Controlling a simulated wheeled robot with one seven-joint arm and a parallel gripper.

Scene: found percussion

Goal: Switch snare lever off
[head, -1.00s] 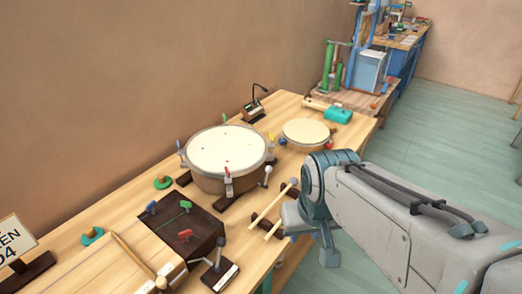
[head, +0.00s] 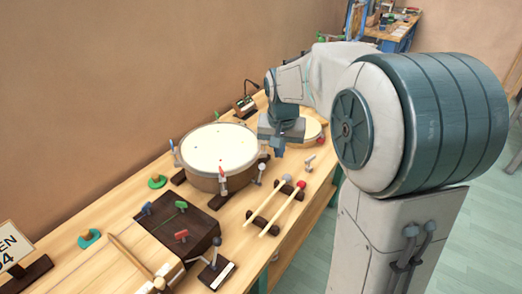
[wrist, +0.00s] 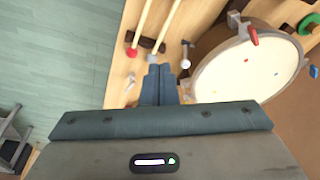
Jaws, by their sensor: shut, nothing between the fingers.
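A large round drum (head: 215,146) with a cream head stands on the table, a red-handled part (head: 222,171) and a blue-handled part (head: 172,148) on its rim. A grey ball-tipped lever (head: 259,172) stands at its near right side; it also shows in the wrist view (wrist: 185,60). A small pale metal lever (head: 308,163) sits farther right, apart from the drum. No label shows which is the snare lever. My gripper (head: 280,150) is shut and empty, pointing down just right of the drum. In the wrist view its fingertips (wrist: 159,68) are together, close to the ball-tipped lever.
Two beaters (head: 282,210) lie on dark rests in front of the drum. A dark box (head: 178,228) with coloured levers and another ball-topped lever (head: 216,244) stand at near left. A smaller drum (head: 313,130) is partly hidden behind my gripper. The table's front edge is close.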

